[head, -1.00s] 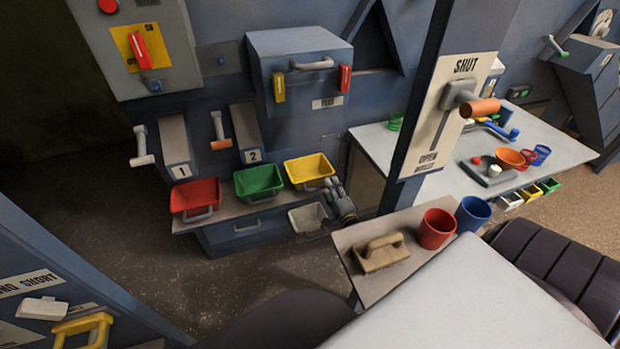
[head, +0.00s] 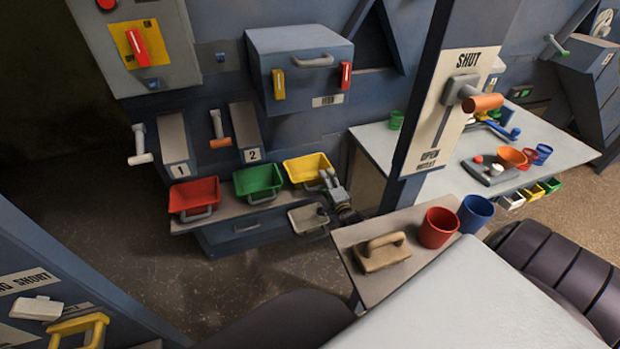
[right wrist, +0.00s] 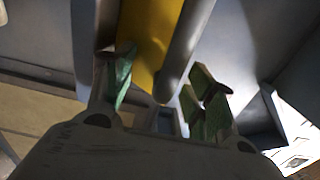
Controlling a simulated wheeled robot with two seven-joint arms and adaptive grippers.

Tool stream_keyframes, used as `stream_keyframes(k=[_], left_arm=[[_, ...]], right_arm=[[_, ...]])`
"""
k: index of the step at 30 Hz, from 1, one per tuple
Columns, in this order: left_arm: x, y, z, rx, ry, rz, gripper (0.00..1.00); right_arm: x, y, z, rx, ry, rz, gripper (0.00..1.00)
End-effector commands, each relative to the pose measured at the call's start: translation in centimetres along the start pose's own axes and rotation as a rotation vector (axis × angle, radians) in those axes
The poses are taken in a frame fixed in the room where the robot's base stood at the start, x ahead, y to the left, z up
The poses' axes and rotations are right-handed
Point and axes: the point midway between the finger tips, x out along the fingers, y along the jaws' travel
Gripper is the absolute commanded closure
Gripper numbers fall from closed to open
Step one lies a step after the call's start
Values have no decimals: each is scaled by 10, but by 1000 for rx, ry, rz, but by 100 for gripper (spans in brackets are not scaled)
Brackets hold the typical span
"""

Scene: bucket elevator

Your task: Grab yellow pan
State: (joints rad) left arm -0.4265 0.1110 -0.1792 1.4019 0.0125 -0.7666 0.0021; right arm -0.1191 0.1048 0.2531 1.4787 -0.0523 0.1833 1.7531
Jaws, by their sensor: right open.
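The yellow pan (head: 308,167) sits at the right end of a grey ledge, beside the green pan (head: 258,180) and red pan (head: 194,194). My right gripper (head: 329,179) is at the pan's front right corner, and it hides part of the front where the handle is. In the right wrist view, the open green-padded fingers of the right gripper (right wrist: 163,78) straddle the view of a yellow surface of the pan (right wrist: 151,40), with a grey bar to its right. I cannot tell whether the fingers touch it. My left gripper is not in view.
A small grey pan (head: 306,218) is below the ledge, close to my right wrist. A side table (head: 350,233) holds a tan handled block (head: 383,253), a red cup (head: 438,228) and a blue cup (head: 475,213). A post with a lever (head: 478,98) stands to the right.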

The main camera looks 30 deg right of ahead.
Motion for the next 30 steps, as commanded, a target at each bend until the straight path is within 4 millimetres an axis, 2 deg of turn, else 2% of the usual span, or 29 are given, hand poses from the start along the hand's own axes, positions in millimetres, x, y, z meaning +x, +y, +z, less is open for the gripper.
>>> stream_keyframes(k=[12, 24, 30], left_arm=[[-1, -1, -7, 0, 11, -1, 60], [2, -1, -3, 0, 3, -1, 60], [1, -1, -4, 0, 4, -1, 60]], right_arm=[[0, 0, 0, 0, 0, 0, 46], [0, 1, 0, 0, 0, 1, 98], [-1, 1, 0, 1, 0, 2, 100]])
